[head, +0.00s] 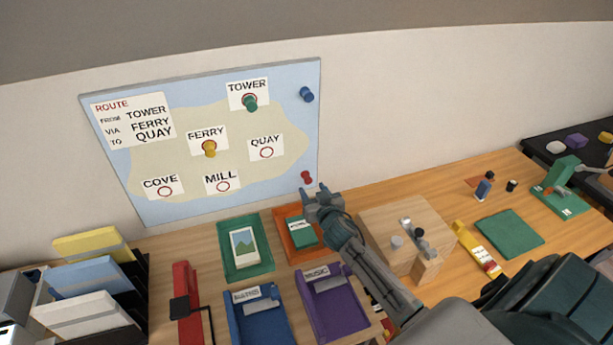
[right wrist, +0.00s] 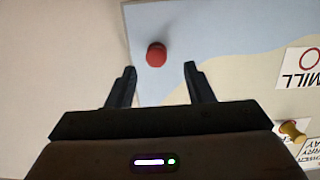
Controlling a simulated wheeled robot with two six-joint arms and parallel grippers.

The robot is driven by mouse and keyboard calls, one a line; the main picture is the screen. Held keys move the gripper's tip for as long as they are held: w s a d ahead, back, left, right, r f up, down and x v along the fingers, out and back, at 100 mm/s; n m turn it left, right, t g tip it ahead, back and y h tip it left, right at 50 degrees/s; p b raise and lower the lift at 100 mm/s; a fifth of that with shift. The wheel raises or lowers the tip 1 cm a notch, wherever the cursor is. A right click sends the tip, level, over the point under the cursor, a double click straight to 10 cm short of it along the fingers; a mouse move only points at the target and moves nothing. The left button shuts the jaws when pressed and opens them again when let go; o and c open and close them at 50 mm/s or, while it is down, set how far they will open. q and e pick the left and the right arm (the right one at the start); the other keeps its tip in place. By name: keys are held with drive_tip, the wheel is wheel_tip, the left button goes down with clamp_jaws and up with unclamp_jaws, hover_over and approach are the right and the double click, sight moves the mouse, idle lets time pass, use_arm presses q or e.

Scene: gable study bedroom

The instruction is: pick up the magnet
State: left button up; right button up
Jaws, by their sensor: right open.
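A red magnet (head: 306,177) sits on the lower right corner of the map board (head: 285,190). A blue magnet (head: 306,95) is at the board's upper right, a green magnet (head: 250,103) at TOWER and a yellow magnet (head: 209,148) at FERRY. My right gripper (head: 322,194) is open and empty, just below the red magnet in the head view. In the right wrist view the red magnet (right wrist: 156,54) shows beyond and between the two open fingers (right wrist: 160,72), apart from both. My left gripper is not in view.
Below the board, the desk holds a green tray (head: 236,273), an orange tray (head: 291,257), a blue bin (head: 237,335), a purple bin (head: 352,322) and a wooden block (head: 385,222). A red lamp-like stand (head: 188,280) is at left. The wall right of the board is bare.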

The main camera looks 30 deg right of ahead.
sight(309, 182)
drive_tip(key=shift+w+d+p, duration=0.25)
drive_tip(key=shift+w+p, duration=0.15)
drive_tip(key=shift+w, duration=0.15)
drive_tip(key=p+x, duration=0.1)
drive_tip(key=x, duration=0.2)
drive_tip(key=shift+d, duration=0.15)
drive_tip(key=shift+w+d+f, duration=0.1)
drive_tip(key=shift+w+f, duration=0.15)
drive_tip(key=shift+w, duration=0.25)
drive_tip(key=c, duration=0.9)
